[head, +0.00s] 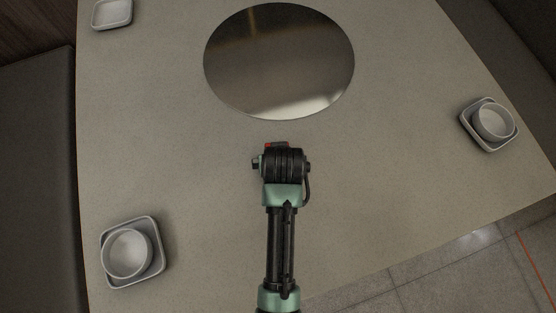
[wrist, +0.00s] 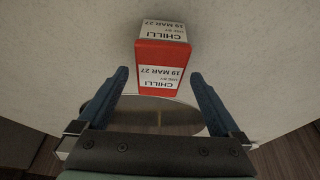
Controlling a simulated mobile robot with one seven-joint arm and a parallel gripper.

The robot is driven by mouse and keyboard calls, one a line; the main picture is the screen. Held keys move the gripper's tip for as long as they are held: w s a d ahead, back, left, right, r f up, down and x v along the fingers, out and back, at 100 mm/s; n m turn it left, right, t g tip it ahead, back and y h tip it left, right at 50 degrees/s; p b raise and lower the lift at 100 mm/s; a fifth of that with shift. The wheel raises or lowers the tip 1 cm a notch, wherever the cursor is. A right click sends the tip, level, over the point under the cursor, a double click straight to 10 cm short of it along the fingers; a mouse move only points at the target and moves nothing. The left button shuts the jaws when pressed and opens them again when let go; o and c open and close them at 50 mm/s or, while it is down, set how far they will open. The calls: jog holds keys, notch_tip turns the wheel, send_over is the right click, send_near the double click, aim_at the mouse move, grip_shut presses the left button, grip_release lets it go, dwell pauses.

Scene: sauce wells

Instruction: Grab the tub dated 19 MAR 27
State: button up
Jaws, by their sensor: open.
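A red box-shaped tub (wrist: 164,53) stands ahead of my gripper in the wrist view. White labels on two of its faces read CHILLI, USE BY, 19 MAR 27, upside down in the picture. My gripper (wrist: 158,75) is open, with one blue finger on each side of the tub's near part. Small gaps show between the fingers and the tub; whether they reach fully around it I cannot tell. In the head view my arm's end covers this spot. Only a small red patch shows at its far edge, too small to identify surely.
A round mirror-like plate (head: 279,100) lies in the table's middle (head: 190,180). Grey dishes with round bowls stand at the left front (head: 127,252) and right (head: 493,122). A small square dish (head: 112,13) is at the far left. The table between them is clear.

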jog(key=shift+x, duration=1.5)
jog(key=shift+f, duration=0.25)
grip_shut()
